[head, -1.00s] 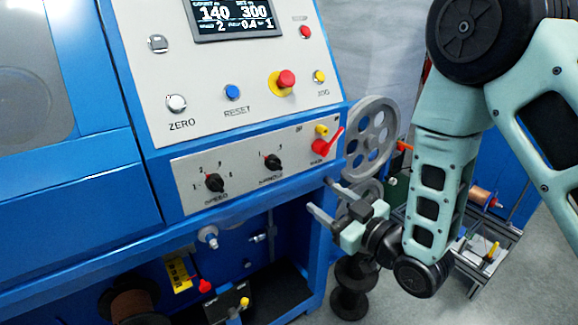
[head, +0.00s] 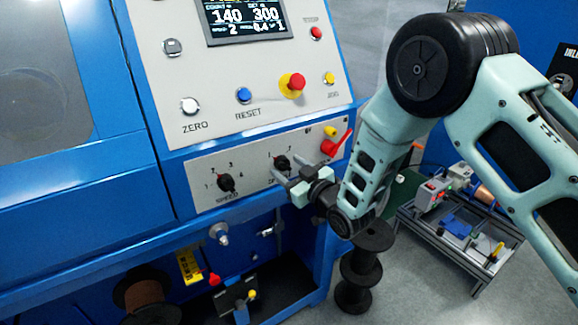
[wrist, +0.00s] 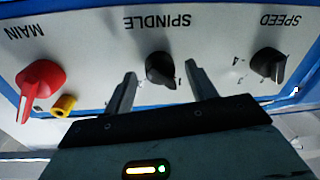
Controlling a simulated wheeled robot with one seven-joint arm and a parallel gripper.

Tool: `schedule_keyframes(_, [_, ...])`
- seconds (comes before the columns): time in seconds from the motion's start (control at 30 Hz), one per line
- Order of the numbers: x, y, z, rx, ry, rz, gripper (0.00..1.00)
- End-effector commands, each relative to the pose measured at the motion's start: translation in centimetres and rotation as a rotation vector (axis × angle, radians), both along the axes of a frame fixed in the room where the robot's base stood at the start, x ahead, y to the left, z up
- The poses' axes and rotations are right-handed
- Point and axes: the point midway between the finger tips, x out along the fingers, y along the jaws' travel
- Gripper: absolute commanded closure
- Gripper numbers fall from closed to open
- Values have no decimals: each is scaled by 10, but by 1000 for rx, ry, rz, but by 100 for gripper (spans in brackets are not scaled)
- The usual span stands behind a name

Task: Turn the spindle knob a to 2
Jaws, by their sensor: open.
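The spindle knob (head: 282,163) is a small black knob in the middle of the grey lower panel. In the wrist view the spindle knob (wrist: 160,70) appears upside down under the word SPINDLE, with a number mark beside it. Its pointer's exact setting is hard to read. My gripper (head: 288,171) is open and in front of the panel at this knob. In the wrist view its two fingers lie left and right of the knob, with gaps on both sides. I cannot tell how far the fingertips reach along the knob's depth.
The black speed knob (head: 226,183) is to the left, and the red main switch (head: 336,146) with a yellow part (head: 330,131) is to the right. The display (head: 247,20) above shows 140, 300 and a lower row ending in 1. Buttons sit on the sloped panel above.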

Motion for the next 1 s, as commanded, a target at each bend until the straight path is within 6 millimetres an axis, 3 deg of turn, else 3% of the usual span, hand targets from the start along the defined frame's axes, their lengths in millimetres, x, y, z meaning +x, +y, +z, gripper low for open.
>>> schedule_keyframes(0.33, [4, 3, 0, -1, 1, 0, 44])
schedule_keyframes(0.37, [4, 3, 0, -1, 1, 0, 47])
schedule_keyframes(0.5, [4, 3, 0, -1, 1, 0, 86])
schedule_keyframes(0.53, [4, 3, 0, 0, 0, 0, 89])
schedule_keyframes(1.0, [4, 2, -3, 79, 52, 0, 88])
